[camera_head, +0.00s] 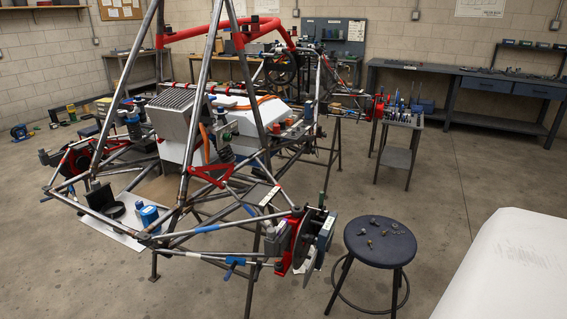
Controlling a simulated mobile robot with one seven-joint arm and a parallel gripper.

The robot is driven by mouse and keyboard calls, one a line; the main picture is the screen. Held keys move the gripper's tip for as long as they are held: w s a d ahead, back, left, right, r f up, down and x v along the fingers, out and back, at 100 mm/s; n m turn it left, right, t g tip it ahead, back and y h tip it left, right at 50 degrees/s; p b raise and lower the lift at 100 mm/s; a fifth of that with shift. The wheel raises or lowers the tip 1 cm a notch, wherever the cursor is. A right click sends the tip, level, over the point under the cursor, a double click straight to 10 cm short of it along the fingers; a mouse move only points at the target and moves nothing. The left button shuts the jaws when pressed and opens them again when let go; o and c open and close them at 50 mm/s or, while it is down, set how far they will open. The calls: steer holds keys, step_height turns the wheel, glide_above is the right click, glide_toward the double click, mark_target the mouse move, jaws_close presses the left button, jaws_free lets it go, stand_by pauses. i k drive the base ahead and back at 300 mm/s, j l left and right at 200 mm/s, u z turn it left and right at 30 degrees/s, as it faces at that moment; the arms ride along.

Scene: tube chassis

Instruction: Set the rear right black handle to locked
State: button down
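The tube chassis (190,195) stands on stands in the middle of the room, with grey tubes and red hoops. At its near right corner is a hub assembly (302,240) with a red plate, a disc and dark parts. A blue handle-like part (233,262) sits on the lower front tube. Small dark parts show on the frame, but none is clear enough for me to tell as the rear right black handle, or to tell its setting. My gripper is not in view.
A dark round stool (380,240) with small metal parts stands close to the near right corner. A white panel-like surface (515,275) fills the lower right. A small cart (400,142) and a workbench (475,85) stand behind. Floor between stool and bench is clear.

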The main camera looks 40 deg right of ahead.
mark_target(259, 264)
steer(key=z, duration=1.05)
steer(key=k+j, duration=0.15)
steer(key=k, duration=0.45)
steer(key=i+j, duration=0.1)
steer(key=i, duration=0.35)
